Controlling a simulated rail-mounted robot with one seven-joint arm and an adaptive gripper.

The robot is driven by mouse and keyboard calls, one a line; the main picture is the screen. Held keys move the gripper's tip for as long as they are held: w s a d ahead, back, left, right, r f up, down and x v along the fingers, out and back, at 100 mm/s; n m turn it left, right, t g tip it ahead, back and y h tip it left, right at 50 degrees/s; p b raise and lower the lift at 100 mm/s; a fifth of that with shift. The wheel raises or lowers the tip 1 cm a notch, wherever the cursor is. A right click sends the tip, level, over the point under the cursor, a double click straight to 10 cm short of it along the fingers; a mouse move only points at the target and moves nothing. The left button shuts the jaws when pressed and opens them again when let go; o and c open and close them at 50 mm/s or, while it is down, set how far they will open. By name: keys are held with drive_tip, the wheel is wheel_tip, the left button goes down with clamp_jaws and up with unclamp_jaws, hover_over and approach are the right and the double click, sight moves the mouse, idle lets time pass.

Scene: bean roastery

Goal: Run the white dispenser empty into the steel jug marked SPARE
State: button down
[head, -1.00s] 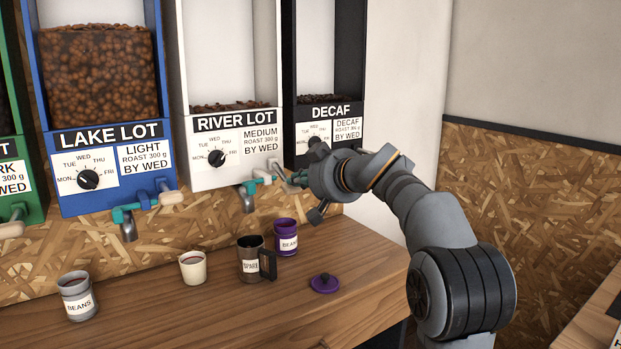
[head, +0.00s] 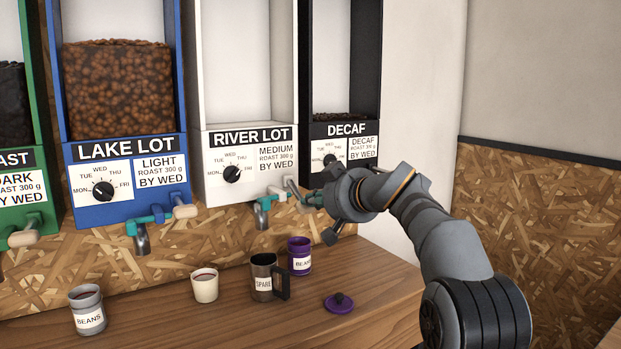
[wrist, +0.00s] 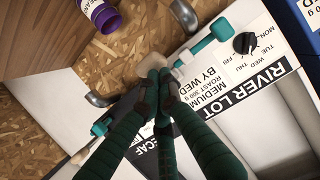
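The white RIVER LOT dispenser (head: 247,140) shows no beans in its window. Its teal tap and metal spout (head: 263,217) have a pale handle knob (head: 277,194) on the right. The steel jug marked SPARE (head: 263,279) stands upright on the counter below that spout; its contents are too dark to tell. My gripper (head: 297,190) is just right of the knob. In the wrist view the fingers (wrist: 158,88) are together, tips at the pale knob (wrist: 147,72); no gap shows between them. No falling beans are visible.
The blue LAKE LOT dispenser (head: 125,150) is well filled; black DECAF (head: 345,125) has a thin layer. A purple BEANS canister (head: 299,256), purple lid (head: 339,303), cream cup (head: 205,286) and grey BEANS canister (head: 87,311) stand on the wooden counter (head: 200,330).

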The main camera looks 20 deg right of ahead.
drive_tip(key=r+v, duration=0.1)
drive_tip(key=v, duration=1.2)
drive_tip(key=shift+w+r, duration=0.35)
drive_tip(key=shift+r, duration=0.05)
drive_tip(key=shift+a, duration=0.1)
